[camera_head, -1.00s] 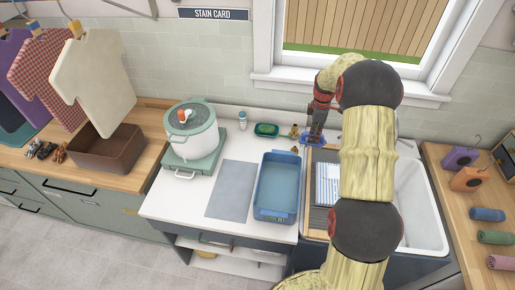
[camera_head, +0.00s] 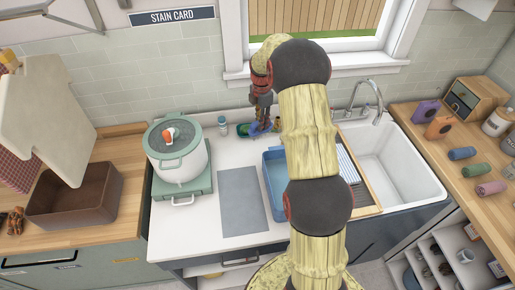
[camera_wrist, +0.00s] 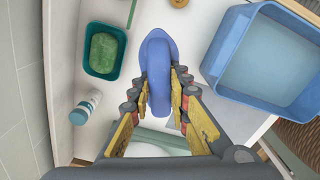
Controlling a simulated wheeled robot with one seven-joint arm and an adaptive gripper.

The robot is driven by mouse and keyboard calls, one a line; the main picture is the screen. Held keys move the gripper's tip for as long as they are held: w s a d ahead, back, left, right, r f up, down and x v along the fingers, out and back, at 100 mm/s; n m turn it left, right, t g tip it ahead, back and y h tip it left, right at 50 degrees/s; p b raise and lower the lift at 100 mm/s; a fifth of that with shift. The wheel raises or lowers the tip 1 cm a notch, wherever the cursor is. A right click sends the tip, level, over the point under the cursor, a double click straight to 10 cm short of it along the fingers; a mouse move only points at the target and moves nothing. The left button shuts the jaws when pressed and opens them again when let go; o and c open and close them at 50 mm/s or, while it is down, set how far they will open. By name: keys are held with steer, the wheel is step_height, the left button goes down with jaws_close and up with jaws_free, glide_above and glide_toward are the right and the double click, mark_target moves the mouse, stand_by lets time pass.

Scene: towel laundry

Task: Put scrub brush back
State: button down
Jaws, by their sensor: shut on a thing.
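The blue scrub brush (camera_wrist: 157,55) is between the fingers of my gripper (camera_wrist: 162,84) in the wrist view, and the gripper is shut on it. In the head view my gripper (camera_head: 261,112) points down at the back of the white counter, with the brush (camera_head: 258,128) below it. The brush is just right of a teal dish (camera_head: 241,131) holding a green bar, and behind the blue tub (camera_head: 274,196). I cannot tell whether the brush touches the counter. In the wrist view the dish (camera_wrist: 88,66) is left of the brush and the tub (camera_wrist: 225,80) is right.
A small white bottle (camera_head: 223,126) stands left of the dish. A lidded pot (camera_head: 178,160) sits on a green base further left. A grey mat (camera_head: 243,201) lies before the dish.

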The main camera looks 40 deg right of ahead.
step_height(320, 180, down, 10)
steer(key=shift+a+r, duration=0.1)
stand_by(0.4)
steer(key=shift+f+b, duration=0.25)
steer(key=shift+b, duration=0.1)
steer(key=c, duration=1.8)
jaws_free()
steer(key=shift+o, duration=0.6)
steer(key=shift+r, duration=0.1)
